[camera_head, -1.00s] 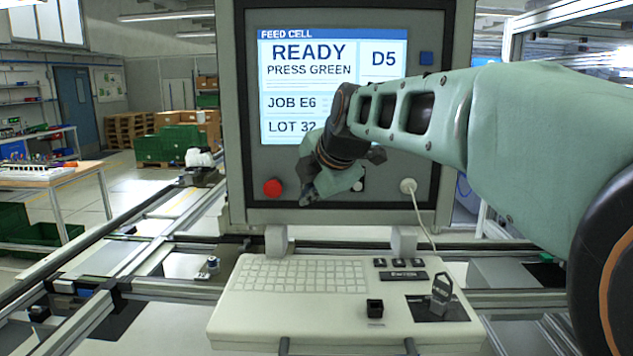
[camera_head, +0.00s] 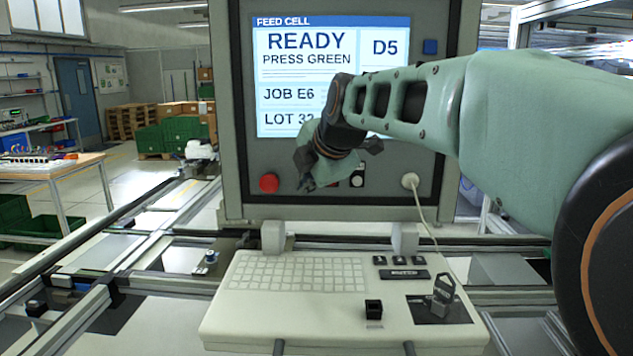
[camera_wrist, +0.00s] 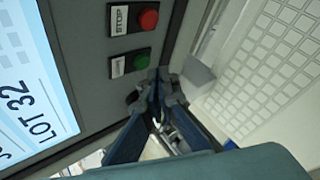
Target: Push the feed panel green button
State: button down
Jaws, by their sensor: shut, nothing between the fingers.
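The feed panel (camera_head: 400,207) stands upright ahead, with a lit screen (camera_head: 300,60) reading READY, PRESS GREEN. In the wrist view the green button (camera_wrist: 141,62) sits beside a labelled plate, next to the red button (camera_wrist: 148,19). My gripper (camera_wrist: 158,78) is shut and empty, its fingertips close to the green button; I cannot tell whether they touch the panel. In the head view my gripper (camera_head: 306,187) is in front of the panel's lower part, right of the red button (camera_head: 269,183), and the green button is hidden behind it.
A white cable plug (camera_head: 410,181) and a black-and-white switch (camera_head: 357,175) are right of my gripper. A blue button (camera_head: 430,46) is at the panel's upper right.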

jog(key=shift+w, duration=0.15)
dwell(0.7)
jog(key=shift+w, duration=0.3)
jog(key=shift+w, duration=0.5)
dwell(0.9)
jog(key=shift+s, duration=0.1)
jog(key=shift+s+b, duration=0.65)
jog(key=shift+s, duration=0.15)
